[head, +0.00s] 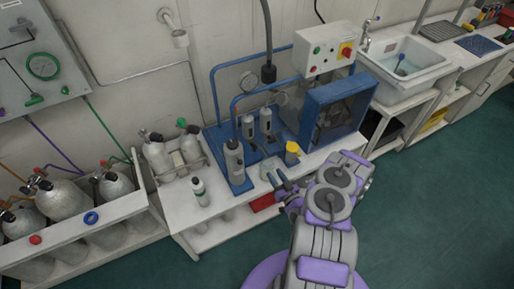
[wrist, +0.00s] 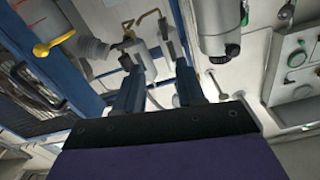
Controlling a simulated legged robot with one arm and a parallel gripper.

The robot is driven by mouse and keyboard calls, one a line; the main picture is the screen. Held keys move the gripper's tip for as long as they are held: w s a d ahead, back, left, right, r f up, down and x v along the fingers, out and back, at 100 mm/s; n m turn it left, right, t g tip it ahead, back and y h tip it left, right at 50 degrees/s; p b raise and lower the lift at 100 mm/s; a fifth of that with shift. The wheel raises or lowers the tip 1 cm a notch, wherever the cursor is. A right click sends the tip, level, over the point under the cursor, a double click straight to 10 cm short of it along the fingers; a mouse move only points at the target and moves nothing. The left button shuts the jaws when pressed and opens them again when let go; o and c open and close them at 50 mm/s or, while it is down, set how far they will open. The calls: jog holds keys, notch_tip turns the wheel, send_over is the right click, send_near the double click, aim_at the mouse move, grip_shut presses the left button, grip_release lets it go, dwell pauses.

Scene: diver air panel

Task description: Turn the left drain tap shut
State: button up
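Two slim grey filter cylinders (head: 247,127) stand side by side on the blue panel base in the head view. They also show beyond my fingertips in the wrist view (wrist: 142,48), with bent brass pieces near their ends. The left drain tap cannot be picked out for sure; the area below the cylinders is small and partly hidden by my fingers. My gripper (head: 278,177) reaches toward the front of the blue base. In the wrist view its two dark blue fingers (wrist: 159,75) are apart, with no object clearly held between them.
A larger grey cylinder (head: 234,160) stands left of my gripper. A yellow-topped part (head: 292,147) and a blue-framed box (head: 338,108) are close on the right. A small bottle (head: 199,190) stands on the white bench. Green floor is open to the right.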

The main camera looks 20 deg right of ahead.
aim_at(256, 148)
jog(key=w+b, duration=0.2)
jog(key=w, duration=0.3)
jog(key=w+a+b, duration=0.1)
jog(key=w+b, duration=0.1)
jog(key=w, duration=0.4)
jog(key=w+b, duration=0.2)
jog(key=w, duration=0.3)
jog(key=shift+w+a+b, duration=0.2)
jog(key=shift+a+b, duration=0.1)
jog(key=shift+a, duration=0.05)
jog(key=shift+w, duration=0.4)
jog(key=shift+d, duration=0.25)
jog(key=shift+a, duration=0.1)
grip_shut()
